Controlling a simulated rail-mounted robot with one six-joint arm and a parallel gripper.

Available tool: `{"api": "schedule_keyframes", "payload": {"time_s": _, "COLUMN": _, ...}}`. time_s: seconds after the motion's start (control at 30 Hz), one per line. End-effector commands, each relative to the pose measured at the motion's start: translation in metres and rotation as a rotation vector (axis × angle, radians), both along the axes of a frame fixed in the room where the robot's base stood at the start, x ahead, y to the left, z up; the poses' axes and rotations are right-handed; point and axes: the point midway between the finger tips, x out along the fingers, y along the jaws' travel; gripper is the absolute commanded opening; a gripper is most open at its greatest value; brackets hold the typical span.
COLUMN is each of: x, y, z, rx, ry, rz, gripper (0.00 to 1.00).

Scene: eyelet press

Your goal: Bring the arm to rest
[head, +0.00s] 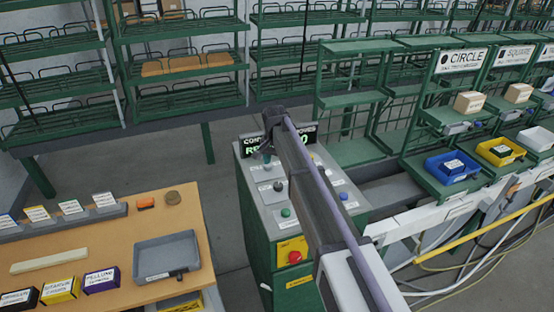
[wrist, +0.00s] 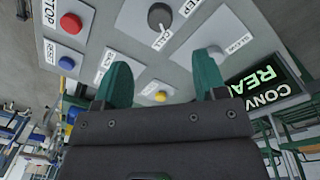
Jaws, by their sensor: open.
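My gripper (wrist: 163,82) is open and empty in the wrist view, its two green fingers apart in front of a grey control panel (wrist: 120,25). In the head view my arm reaches over the green control cabinet (head: 258,248), and my gripper (head: 268,152) is small and partly hidden at the arm's far end, near the panel's back. The wrist view shows a black knob (wrist: 160,16) beyond the fingers and a yellow button (wrist: 159,96) between them. I cannot tell whether the fingers touch the panel.
A lit display (wrist: 262,85) stands beside the panel. A red stop button (head: 295,256) is on the cabinet's front. A wooden table (head: 110,240) with a grey tray (head: 165,275) stands at left. Green racks (head: 180,70) line the back. Blue (head: 452,166) and yellow (head: 500,151) bins are at right.

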Motion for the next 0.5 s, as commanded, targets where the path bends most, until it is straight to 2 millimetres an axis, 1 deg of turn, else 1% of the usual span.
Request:
{"api": "schedule_keyframes", "payload": {"time_s": 0.17, "x": 0.0, "y": 0.0, "z": 0.0, "rx": 0.0, "ry": 0.001, "rz": 0.015, "gripper": 0.65}}
{"api": "schedule_keyframes", "payload": {"time_s": 0.23, "x": -0.004, "y": -0.001, "z": 0.0, "rx": 0.003, "ry": 0.002, "rz": 0.098, "gripper": 0.65}}
{"api": "schedule_keyframes", "payload": {"time_s": 0.27, "x": -0.02, "y": -0.004, "z": 0.0, "rx": 0.007, "ry": 0.003, "rz": 0.161, "gripper": 0.65}}
{"api": "schedule_keyframes", "payload": {"time_s": 0.3, "x": -0.05, "y": -0.012, "z": -0.001, "rx": 0.012, "ry": 0.003, "rz": 0.243, "gripper": 0.65}}
{"api": "schedule_keyframes", "payload": {"time_s": 0.33, "x": -0.073, "y": -0.022, "z": -0.005, "rx": 0.015, "ry": 0.003, "rz": 0.292, "gripper": 0.65}}
{"api": "schedule_keyframes", "payload": {"time_s": 0.37, "x": -0.097, "y": -0.035, "z": -0.009, "rx": 0.018, "ry": 0.003, "rz": 0.337, "gripper": 0.65}}
{"api": "schedule_keyframes", "payload": {"time_s": 0.4, "x": -0.131, "y": -0.052, "z": -0.014, "rx": 0.022, "ry": 0.002, "rz": 0.393, "gripper": 0.65}}
{"api": "schedule_keyframes", "payload": {"time_s": 0.47, "x": -0.183, "y": -0.079, "z": -0.023, "rx": 0.028, "ry": 0.0, "rz": 0.46, "gripper": 0.65}}
{"api": "schedule_keyframes", "payload": {"time_s": 0.5, "x": -0.215, "y": -0.096, "z": -0.028, "rx": 0.031, "ry": -0.001, "rz": 0.492, "gripper": 0.65}}
